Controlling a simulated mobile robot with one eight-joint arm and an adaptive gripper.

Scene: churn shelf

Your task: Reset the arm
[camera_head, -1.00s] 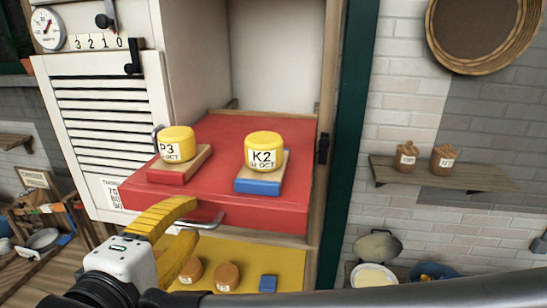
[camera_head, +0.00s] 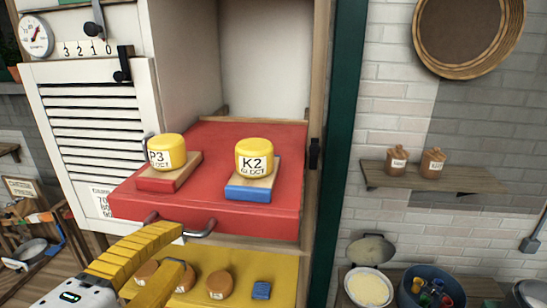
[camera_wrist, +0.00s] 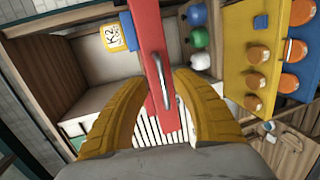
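My gripper (camera_head: 178,248) has two yellow ribbed fingers and sits low at the left in the head view, in front of the red shelf drawer (camera_head: 255,212). In the wrist view the fingers (camera_wrist: 158,78) are apart with nothing held between them. The drawer's metal handle (camera_head: 200,231) is close to the fingers; it also shows between and beyond them in the wrist view (camera_wrist: 161,80). I cannot tell any contact with it.
On the red drawer, yellow tub P3 (camera_head: 166,152) stands on a red-edged block and yellow tub K2 (camera_head: 254,156) on a blue-edged block. Below is a yellow drawer (camera_head: 236,257) with orange round pieces. A louvred door (camera_head: 95,130) stands left; a wall shelf (camera_head: 430,178) right.

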